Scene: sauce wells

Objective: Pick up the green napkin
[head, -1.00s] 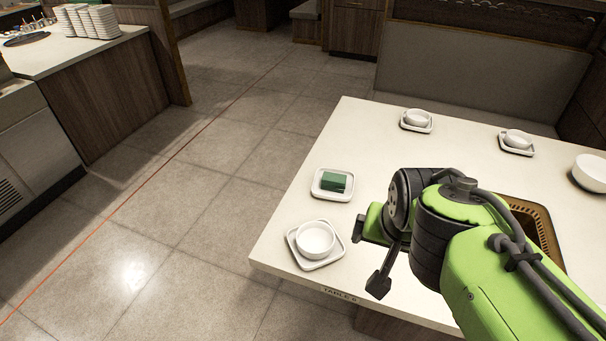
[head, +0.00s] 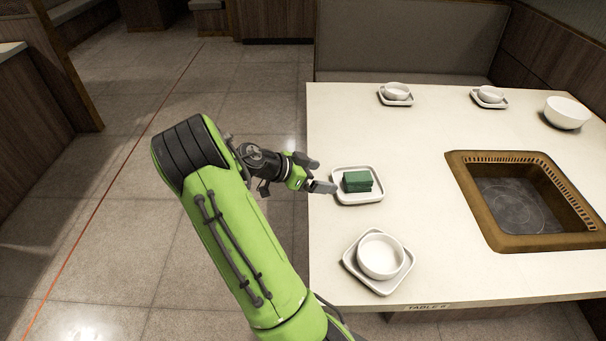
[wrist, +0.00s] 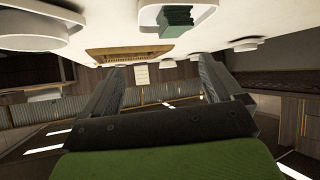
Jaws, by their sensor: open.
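The green napkin (head: 357,181) is a small folded stack lying on a white square plate (head: 358,199) near the left edge of the table. My gripper (head: 322,175) is open and empty, just left of the plate at the table's edge, pointing toward the napkin and apart from it. In the wrist view the napkin (wrist: 175,20) shows at the top, upside down on its plate (wrist: 205,14). There the two fingers (wrist: 158,85) stand wide apart with nothing between them.
A white bowl (head: 380,256) on a square plate stands at the front left of the table (head: 430,200). A brown-framed grill well (head: 470,205) is sunk at the right. Small bowls on plates (head: 396,91) (head: 489,95) and a larger bowl (head: 567,112) stand at the back. The table's middle is clear.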

